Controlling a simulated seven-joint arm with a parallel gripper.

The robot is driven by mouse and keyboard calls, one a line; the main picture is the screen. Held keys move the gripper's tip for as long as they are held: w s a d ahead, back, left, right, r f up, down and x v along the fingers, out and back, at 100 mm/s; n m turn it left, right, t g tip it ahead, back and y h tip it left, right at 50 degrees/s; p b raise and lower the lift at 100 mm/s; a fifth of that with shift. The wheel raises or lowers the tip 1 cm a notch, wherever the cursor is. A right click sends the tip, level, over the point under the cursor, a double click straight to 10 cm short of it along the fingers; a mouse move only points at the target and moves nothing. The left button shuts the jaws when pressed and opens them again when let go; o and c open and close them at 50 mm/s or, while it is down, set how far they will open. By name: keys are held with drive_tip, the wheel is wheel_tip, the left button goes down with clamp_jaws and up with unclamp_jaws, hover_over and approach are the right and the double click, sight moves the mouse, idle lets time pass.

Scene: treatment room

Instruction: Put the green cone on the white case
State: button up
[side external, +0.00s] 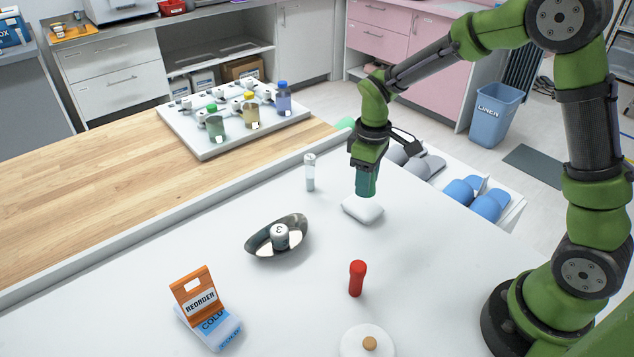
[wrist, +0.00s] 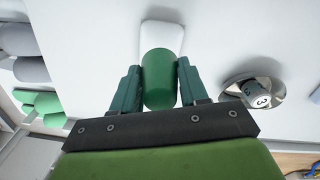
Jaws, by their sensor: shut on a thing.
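My gripper (side external: 367,182) points down over the white case (side external: 364,210), which lies flat on the white table. In the wrist view, the green cone (wrist: 159,82) sits between my two dark green fingers (wrist: 158,72), which are shut on it. The white case (wrist: 163,35) shows just beyond the cone, partly hidden by it. In the side view the cone blends with the fingers, and its lower end is at or just above the top of the case. I cannot tell whether they touch.
A clear vial (side external: 310,173) stands left of the case. A metal dish (side external: 254,246) holds a numbered cylinder (side external: 280,236). A bottle tray (side external: 190,143) is farther back.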

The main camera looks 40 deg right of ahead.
sight(363, 203)
drive_tip(key=shift+w+f, duration=0.2)
drive_tip(key=shift+f, duration=1.6)
drive_tip(key=shift+f, duration=0.15)
drive_tip(key=o, duration=1)
